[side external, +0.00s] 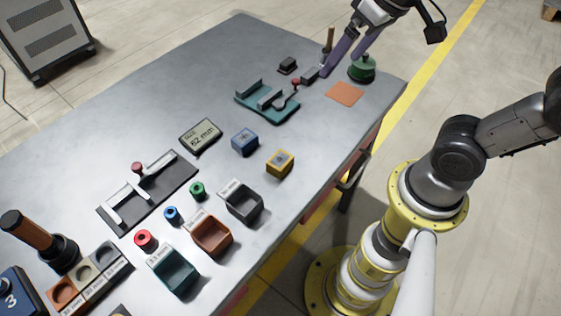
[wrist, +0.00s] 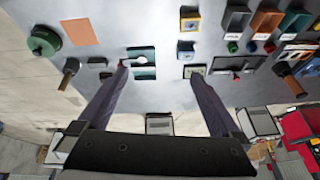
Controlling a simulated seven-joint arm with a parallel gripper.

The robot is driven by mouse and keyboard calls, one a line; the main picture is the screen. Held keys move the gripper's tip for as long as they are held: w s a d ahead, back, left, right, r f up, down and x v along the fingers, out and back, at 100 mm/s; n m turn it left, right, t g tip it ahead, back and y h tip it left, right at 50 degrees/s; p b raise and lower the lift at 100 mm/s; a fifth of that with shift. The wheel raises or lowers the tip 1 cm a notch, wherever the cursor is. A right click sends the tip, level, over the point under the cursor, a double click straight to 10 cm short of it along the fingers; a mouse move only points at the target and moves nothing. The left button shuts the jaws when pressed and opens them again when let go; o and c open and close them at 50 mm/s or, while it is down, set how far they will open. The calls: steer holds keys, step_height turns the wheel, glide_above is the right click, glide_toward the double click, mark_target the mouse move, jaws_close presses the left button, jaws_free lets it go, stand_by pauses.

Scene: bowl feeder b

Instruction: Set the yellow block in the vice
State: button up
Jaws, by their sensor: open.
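The yellow block (side external: 280,163) stands on the table, right of the blue block. It also shows near the top of the wrist view (wrist: 190,23). The vice appears to be the teal fixture (side external: 270,113) with grey jaws and a red-knobbed handle, farther back on the table. In the wrist view the vice (wrist: 143,74) lies between my fingers, close to the left one. My gripper (side external: 341,64) is open and empty, with its two purple fingers wide apart. In the side view it is beyond the vice's handle end, well away from the yellow block.
A blue block (side external: 244,141) and a display (side external: 200,135) stand near the yellow block. An orange square (side external: 344,94) and green weight-like object (side external: 362,70) lie near my gripper. Bins (side external: 243,204), coloured rings and a dark slotted fixture (side external: 120,222) fill the near table.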

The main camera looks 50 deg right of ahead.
steer(key=w+a+f+g, duration=0.2)
steer(key=w+a+f, duration=0.2)
steer(key=w, duration=0.1)
steer(key=n+g, duration=0.2)
steer(key=g, duration=0.1)
glide_above(280, 159)
step_height(280, 159, down, 8)
step_height(280, 159, down, 7)
steer(key=shift+s+r, duration=0.1)
steer(key=shift+s, duration=0.05)
steer(key=shift+f, duration=3.35)
jaws_close()
steer(key=shift+r, duration=0.1)
